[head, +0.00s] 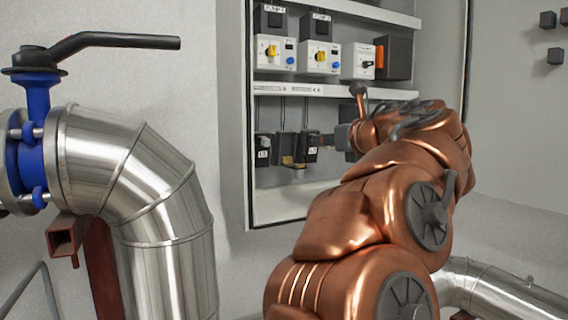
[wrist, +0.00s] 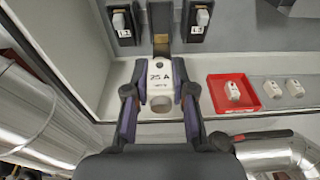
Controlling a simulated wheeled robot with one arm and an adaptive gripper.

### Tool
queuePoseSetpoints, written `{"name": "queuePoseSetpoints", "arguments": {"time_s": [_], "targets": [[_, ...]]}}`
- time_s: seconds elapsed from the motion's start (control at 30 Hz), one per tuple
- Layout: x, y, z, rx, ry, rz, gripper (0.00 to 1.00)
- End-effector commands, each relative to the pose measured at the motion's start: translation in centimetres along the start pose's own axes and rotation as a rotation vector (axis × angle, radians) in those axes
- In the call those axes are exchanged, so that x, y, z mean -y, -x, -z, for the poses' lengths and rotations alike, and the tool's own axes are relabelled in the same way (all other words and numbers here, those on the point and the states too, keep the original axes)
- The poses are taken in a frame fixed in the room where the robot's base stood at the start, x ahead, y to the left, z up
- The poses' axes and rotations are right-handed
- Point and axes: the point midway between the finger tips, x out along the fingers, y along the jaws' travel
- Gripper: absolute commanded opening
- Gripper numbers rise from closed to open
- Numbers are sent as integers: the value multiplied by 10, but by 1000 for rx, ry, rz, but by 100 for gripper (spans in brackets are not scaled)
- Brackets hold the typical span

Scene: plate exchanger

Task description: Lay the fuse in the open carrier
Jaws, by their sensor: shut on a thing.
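The fuse (wrist: 160,78) is a white block marked "25 A". It sits between the two fingers of my gripper (wrist: 159,108) in the wrist view, its far end pointing at the carrier. The open carrier (wrist: 162,27) is dark with a brass-coloured lower part, between two closed black carriers. It also shows in the head view (head: 291,162), low in the cabinet. The fuse's far end appears just short of or at the brass part; I cannot tell if they touch. In the head view my arm hides most of the gripper, and the fuse is not clear.
Closed carriers L1 (wrist: 123,22) and L3 (wrist: 197,20) flank the open one closely. A red tray (wrist: 212,94) holds a white block, with two more white blocks (wrist: 272,89) beside it. Steel pipes run at left (head: 165,190) and lower right. Switches (head: 321,57) sit above.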

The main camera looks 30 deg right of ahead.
Motion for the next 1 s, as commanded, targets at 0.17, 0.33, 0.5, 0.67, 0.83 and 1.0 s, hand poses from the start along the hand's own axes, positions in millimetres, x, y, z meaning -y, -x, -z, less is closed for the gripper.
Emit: {"name": "queuePoseSetpoints", "arguments": {"time_s": [0.17, 0.33, 0.5, 0.67, 0.83, 1.0], "targets": [[-1, -20, -4, -2, 1, -3, 0], [0, -57, -5, -3, -3, -4, 0], [0, -93, -9, -1, 0, -3, 0], [1, -123, -10, -1, -1, -2, 0], [1, -149, -11, -2, 0, -4, 0], [2, -159, -11, 1, 0, 0, 0]]}}
